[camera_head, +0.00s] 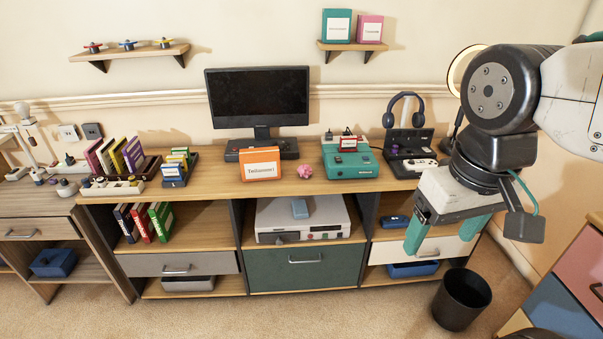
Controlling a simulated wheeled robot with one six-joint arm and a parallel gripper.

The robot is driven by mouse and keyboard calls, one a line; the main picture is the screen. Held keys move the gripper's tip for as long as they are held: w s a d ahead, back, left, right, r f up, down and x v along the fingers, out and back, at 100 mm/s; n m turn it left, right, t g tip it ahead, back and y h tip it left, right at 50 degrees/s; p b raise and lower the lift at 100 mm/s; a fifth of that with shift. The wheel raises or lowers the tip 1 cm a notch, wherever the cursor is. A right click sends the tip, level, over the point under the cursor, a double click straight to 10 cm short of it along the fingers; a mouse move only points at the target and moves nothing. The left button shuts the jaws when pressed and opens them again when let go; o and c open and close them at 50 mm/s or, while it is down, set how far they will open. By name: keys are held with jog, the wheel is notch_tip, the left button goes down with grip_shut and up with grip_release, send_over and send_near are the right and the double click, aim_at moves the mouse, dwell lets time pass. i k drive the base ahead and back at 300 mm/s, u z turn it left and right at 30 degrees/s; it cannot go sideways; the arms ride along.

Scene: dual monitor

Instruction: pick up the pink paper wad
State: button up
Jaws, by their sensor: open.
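The pink paper wad (305,171) is a small crumpled ball on the wooden desk top. It lies between the orange and white box (261,163) on its left and the teal console (350,160) on its right, close to the front edge. My gripper (443,237) hangs at the right of the picture, with its teal fingers apart and pointing down. It is well to the right of the wad and apart from it. Nothing shows between the fingers. The wad is not covered by anything.
A black monitor (258,97) stands behind the wad. A headphone stand (406,140) and controller are to its right. A white console (303,220) sits on the shelf below. A black bin (461,298) stands on the floor under my gripper. Bare desk surrounds the wad's front.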

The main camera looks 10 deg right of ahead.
aim_at(304, 171)
jog(key=u, duration=1.6)
jog(key=i, duration=2.55)
jog(key=z, duration=2.55)
